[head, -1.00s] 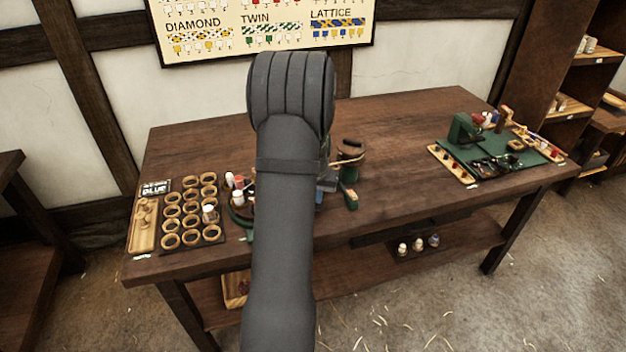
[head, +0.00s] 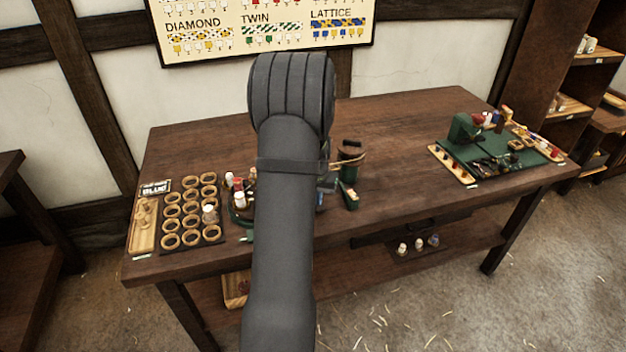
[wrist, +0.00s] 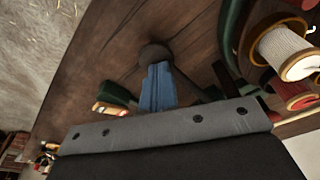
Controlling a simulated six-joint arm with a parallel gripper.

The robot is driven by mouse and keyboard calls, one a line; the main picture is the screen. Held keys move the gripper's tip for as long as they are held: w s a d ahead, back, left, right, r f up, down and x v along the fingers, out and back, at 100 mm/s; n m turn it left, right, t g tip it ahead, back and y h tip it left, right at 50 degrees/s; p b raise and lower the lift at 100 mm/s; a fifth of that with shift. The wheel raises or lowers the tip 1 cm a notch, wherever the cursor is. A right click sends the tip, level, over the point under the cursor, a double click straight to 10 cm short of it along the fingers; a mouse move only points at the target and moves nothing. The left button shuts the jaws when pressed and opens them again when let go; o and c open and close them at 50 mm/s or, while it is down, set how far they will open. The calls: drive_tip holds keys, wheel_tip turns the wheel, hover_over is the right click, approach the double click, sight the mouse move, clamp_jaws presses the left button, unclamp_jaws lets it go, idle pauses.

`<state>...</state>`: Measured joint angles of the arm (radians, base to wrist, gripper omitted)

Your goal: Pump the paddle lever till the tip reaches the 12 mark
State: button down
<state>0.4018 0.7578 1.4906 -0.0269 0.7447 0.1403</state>
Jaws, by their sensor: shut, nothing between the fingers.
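In the wrist view, a narrow blue two-part piece (wrist: 158,88) juts out past the grey bracket; I take it for the closed fingers of my gripper. Its tip is close to a dark round knob (wrist: 155,52), and I cannot tell whether they touch. A green part with a pale end (wrist: 112,108) lies to its left. In the head view, my arm hides most of the device; a dark green upright cylinder (head: 350,165) with a tan strip and a green piece (head: 349,197) show to its right. The paddle lever, its tip and the 12 mark cannot be made out.
White and red spools (wrist: 285,50) stand close on the right in the wrist view. A board of wooden rings (head: 187,212) and a wooden tray (head: 144,226) lie left on the bench (head: 400,125). A green mat with tools (head: 515,150) is right; bench between is clear.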

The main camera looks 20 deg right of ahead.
drive_tip(key=shift+w+r, duration=0.15)
drive_tip(key=shift+r, duration=3.05)
drive_tip(key=shift+f, duration=0.15)
drive_tip(key=shift+f, duration=3)
drive_tip(key=shift+r, duration=3.15)
drive_tip(key=shift+f, duration=0.2)
